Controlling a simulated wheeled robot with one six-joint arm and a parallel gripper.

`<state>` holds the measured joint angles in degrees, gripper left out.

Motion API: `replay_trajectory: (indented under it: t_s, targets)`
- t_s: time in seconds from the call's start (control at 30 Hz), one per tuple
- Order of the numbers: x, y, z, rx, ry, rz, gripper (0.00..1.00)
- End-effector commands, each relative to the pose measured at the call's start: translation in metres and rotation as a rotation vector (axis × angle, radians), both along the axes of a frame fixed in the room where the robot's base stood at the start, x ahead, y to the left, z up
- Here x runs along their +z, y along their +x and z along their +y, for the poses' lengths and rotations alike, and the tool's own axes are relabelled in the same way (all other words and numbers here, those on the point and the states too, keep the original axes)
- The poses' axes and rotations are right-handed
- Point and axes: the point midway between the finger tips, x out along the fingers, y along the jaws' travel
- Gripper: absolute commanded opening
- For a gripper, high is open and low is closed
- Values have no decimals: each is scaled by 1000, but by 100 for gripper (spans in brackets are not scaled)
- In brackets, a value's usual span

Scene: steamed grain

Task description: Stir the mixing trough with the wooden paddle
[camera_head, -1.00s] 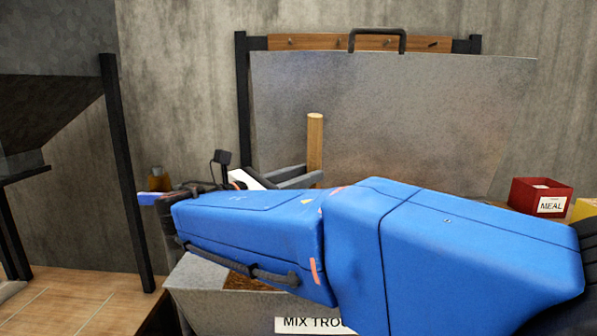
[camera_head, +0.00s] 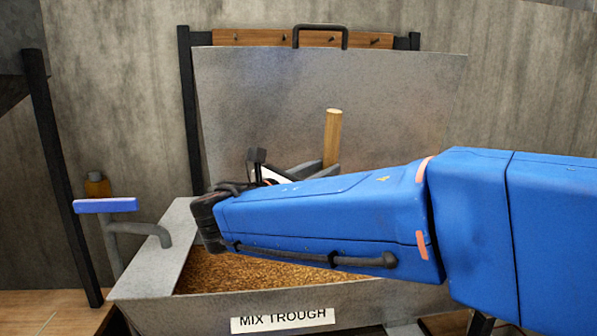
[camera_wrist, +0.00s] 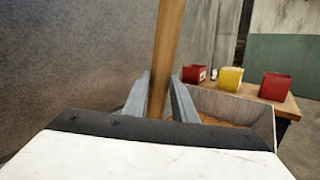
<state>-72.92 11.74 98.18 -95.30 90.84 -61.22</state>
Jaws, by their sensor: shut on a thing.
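The mixing trough (camera_head: 150,285) is a grey metal bin labelled "MIX TROUGH", with brown grain (camera_head: 250,272) in it. Its broad grey lid (camera_head: 400,105) stands raised behind. The wooden paddle (camera_head: 333,135) shows as a pale round shaft, upright above my forearm; it also crosses the upper middle of the wrist view (camera_wrist: 167,45). My gripper (camera_wrist: 160,98) is shut on the shaft, one grey finger on each side. In the head view my blue arm hides most of the gripper and part of the trough. The paddle's lower end is hidden in both views.
A grey pipe with a blue lever (camera_head: 105,205) stands at the trough's left, near an amber bottle (camera_head: 97,185). In the wrist view, red (camera_wrist: 195,73), yellow (camera_wrist: 230,78) and red (camera_wrist: 277,85) boxes stand on a wooden table (camera_wrist: 285,103) beyond the trough.

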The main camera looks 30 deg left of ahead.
Motion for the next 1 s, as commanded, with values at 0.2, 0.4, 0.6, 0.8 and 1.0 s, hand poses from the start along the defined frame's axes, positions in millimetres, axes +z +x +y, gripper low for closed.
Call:
replay_trajectory:
  t_s: [0.2, 0.4, 0.6, 0.8, 1.0]
  targets:
    - [1, 22, -34, -3, 1, 0, 0]
    - [1, 42, -63, -2, 0, -1, 0]
    - [1, 61, -93, -4, 0, 0, 0]
    - [1, 81, -121, -3, 0, 0, 0]
    - [1, 100, -150, -3, 0, -1, 0]
